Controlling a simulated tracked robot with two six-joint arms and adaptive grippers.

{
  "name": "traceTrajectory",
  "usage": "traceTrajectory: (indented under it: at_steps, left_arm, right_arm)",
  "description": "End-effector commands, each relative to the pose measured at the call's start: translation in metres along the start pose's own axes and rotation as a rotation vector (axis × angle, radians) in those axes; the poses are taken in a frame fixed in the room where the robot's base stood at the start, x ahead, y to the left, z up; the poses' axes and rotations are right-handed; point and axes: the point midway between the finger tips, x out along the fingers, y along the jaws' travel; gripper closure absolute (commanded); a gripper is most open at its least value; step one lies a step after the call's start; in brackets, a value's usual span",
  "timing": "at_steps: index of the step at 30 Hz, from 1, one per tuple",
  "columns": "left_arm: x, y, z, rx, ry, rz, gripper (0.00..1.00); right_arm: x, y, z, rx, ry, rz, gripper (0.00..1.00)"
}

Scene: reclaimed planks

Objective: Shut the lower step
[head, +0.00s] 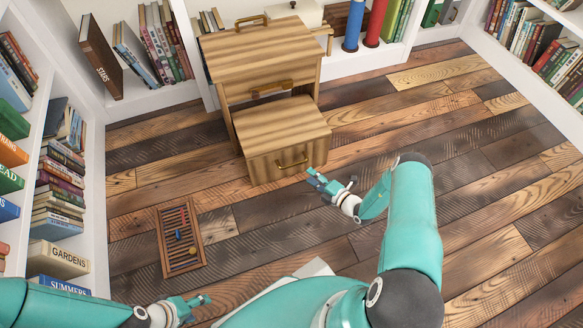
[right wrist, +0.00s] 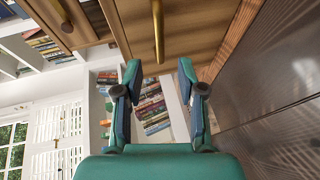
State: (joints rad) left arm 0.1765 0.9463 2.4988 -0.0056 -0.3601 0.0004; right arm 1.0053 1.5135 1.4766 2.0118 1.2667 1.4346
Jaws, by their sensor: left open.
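A striped wooden step cabinet (head: 258,52) stands against the far shelves. Its lower step (head: 280,125) sticks out well in front of the body, with a brass handle (head: 292,160) on its front face. In the right wrist view the step's front (right wrist: 190,25) and a brass handle (right wrist: 158,30) lie just beyond the fingertips. My right gripper (head: 318,181) is close in front of the step's lower right front, apart from it in the head view. Its fingers (right wrist: 160,78) are spread with nothing between them. My left gripper (head: 195,303) is open and empty at the bottom left, far from the cabinet.
A slatted wooden tray (head: 163,238) with small coloured pieces lies on the plank floor left of the step. White bookshelves (head: 95,170) line the left and back, with another at the upper right. The plank floor (head: 480,150) on the right is clear.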

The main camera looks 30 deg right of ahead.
Motion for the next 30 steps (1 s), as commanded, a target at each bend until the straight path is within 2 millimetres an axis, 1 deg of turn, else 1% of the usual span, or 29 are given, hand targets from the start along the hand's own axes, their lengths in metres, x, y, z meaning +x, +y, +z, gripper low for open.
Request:
traceTrajectory:
  at_steps: [1,6,9,13,19,27,28,30]
  left_arm:
    - [0.007,-0.003,0.000,0.000,0.000,0.000,0.45]
    - [0.019,-0.007,0.000,0.000,0.000,0.000,0.45]
    - [0.026,-0.009,0.000,0.000,0.000,0.000,0.45]
    - [0.032,-0.011,0.000,0.000,0.000,0.000,0.45]
    - [0.035,-0.013,0.000,0.000,0.000,0.000,0.45]
    - [0.035,-0.013,0.000,0.000,0.000,0.000,0.45]
    - [0.035,-0.013,0.000,0.000,0.000,0.000,0.45]
    - [0.035,-0.013,0.000,0.000,0.000,0.000,0.45]
  right_arm:
    - [0.013,-0.003,-0.001,-0.003,0.004,0.002,0.61]
    - [0.050,-0.003,-0.001,-0.002,0.003,0.001,0.61]
    - [0.068,-0.003,-0.001,-0.002,0.003,0.001,0.61]
    - [0.086,-0.003,-0.001,-0.002,0.003,0.000,0.61]
    - [0.098,-0.001,-0.001,-0.001,0.003,-0.001,0.61]
    - [0.100,0.000,-0.001,0.000,0.002,-0.001,0.61]
    - [0.100,0.000,-0.001,0.000,0.002,-0.001,0.62]
    - [0.100,0.000,-0.002,0.000,0.003,-0.001,0.74]
